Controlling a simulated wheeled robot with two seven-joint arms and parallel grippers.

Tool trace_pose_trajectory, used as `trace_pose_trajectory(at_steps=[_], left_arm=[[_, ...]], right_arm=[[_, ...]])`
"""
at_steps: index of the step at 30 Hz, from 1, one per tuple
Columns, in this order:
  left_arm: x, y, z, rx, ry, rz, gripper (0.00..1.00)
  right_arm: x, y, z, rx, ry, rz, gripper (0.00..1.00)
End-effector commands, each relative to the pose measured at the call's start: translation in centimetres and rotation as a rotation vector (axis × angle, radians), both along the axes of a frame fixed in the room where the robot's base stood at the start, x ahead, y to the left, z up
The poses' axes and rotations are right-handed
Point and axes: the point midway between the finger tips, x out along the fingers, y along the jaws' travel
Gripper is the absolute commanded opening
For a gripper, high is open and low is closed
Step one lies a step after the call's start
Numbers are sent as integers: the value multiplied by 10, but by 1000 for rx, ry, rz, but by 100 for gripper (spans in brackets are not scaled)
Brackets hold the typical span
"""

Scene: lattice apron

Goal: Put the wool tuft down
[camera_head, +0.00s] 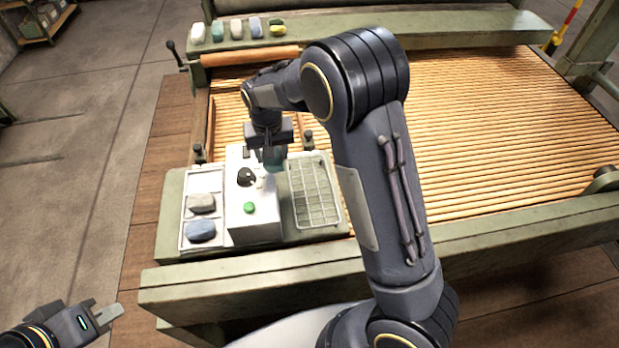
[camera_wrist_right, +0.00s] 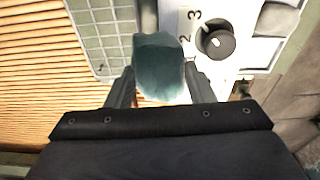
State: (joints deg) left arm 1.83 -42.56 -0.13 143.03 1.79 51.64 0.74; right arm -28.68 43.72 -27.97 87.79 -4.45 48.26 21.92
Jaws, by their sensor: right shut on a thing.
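A teal wool tuft (camera_wrist_right: 158,65) is held between the two fingers of my right gripper (camera_wrist_right: 160,85). In the head view the tuft (camera_head: 275,158) shows just below my right gripper (camera_head: 270,150), over the gap between the white control box (camera_head: 262,228) and the wire grid rack (camera_head: 315,190). I cannot tell its height above them. The wrist view shows the grid (camera_wrist_right: 105,30) on the left and the black dial (camera_wrist_right: 217,40) on the right. My left gripper (camera_head: 100,315) is at the lower left, away from everything; its opening is unclear.
A white tray (camera_head: 183,215) left of the box holds a grey tuft (camera_head: 201,203) and a blue tuft (camera_head: 201,230); its far compartment is empty. The box has a green button (camera_head: 249,208). Several tufts lie on the back rail (camera_head: 350,28). Wooden slats (camera_head: 500,130) spread right.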

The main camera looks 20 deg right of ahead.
Motion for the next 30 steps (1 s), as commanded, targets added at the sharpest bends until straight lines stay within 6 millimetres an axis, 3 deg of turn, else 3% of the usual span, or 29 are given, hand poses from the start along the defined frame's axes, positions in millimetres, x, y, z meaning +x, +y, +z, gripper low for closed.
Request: trace_pose_trajectory(at_steps=[6, 12, 21, 26, 30], left_arm=[[0, 0, 7, 0, 0, 0, 0], [0, 0, 7, 0, 0, 0, 0], [0, 0, 8, 0, 0, 0, 0], [0, 0, 12, 0, 0, 0, 0], [0, 0, 13, 0, 0, 0, 0]], right_arm=[[-22, -53, -24, 0, 4, -5, 27], [-31, -78, -61, 0, 4, -1, 27], [-38, -96, -85, 0, 3, -2, 27], [-37, -94, -107, -1, 3, 3, 27], [-37, -94, -113, 1, 0, 1, 27]])
